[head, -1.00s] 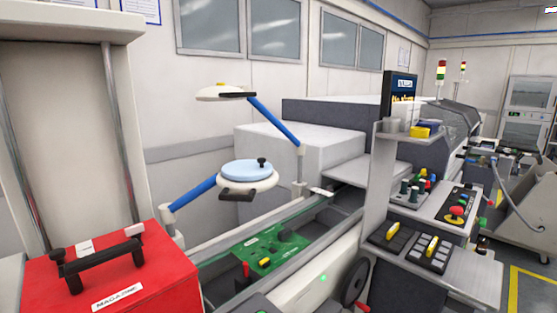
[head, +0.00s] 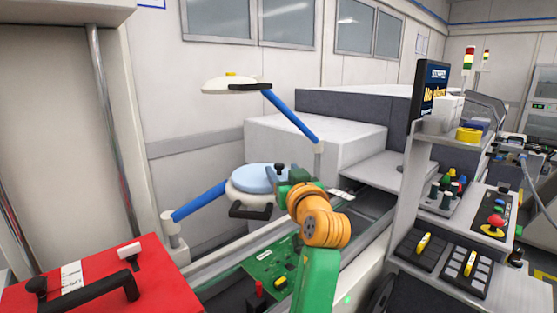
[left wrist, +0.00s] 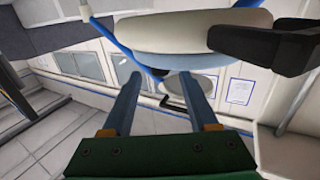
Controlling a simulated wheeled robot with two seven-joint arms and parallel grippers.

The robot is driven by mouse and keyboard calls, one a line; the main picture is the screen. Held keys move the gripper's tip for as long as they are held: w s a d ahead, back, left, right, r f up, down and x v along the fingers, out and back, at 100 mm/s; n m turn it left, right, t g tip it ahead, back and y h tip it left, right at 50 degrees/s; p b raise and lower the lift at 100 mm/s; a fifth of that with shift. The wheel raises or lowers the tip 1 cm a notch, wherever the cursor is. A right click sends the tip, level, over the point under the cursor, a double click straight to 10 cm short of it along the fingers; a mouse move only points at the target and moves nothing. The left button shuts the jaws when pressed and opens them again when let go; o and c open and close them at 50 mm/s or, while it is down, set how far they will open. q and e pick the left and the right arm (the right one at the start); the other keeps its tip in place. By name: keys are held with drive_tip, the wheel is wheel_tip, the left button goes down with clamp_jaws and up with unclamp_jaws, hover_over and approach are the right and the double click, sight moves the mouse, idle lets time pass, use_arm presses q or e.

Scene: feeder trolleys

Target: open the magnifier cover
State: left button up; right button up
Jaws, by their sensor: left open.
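The magnifier (head: 238,197) is a white round head on a blue arm, with a black handle (head: 250,211) at its front. A light-blue round cover (head: 255,178) lies shut over it, with a small black knob (head: 279,168) at its right side. My left gripper (head: 284,174) is beside that knob at the cover's right edge; its fingertips are hard to make out there. In the left wrist view its two fingers (left wrist: 158,85) stand apart with nothing between them, and the magnifier's white rim (left wrist: 190,28) is close above. Contact cannot be told. My right gripper is not in view.
A green circuit board (head: 268,262) lies on the conveyor below. A red magazine box (head: 100,285) stands front left, and a control shelf (head: 455,270) stands at right.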

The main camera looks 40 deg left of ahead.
sight(279, 165)
use_arm(q)
drive_tip(key=x, duration=0.1)
drive_tip(key=p+x, duration=0.1)
drive_tip(key=x, duration=0.1)
drive_tip(key=shift+a+r, duration=0.2)
drive_tip(key=shift+a, duration=0.1)
drive_tip(key=shift+w+a+f, duration=0.3)
drive_tip(key=shift+d+r, duration=0.1)
drive_tip(key=shift+d, duration=0.1)
drive_tip(key=c, duration=0.4)
drive_tip(key=shift+s, duration=0.1)
clamp_jaws()
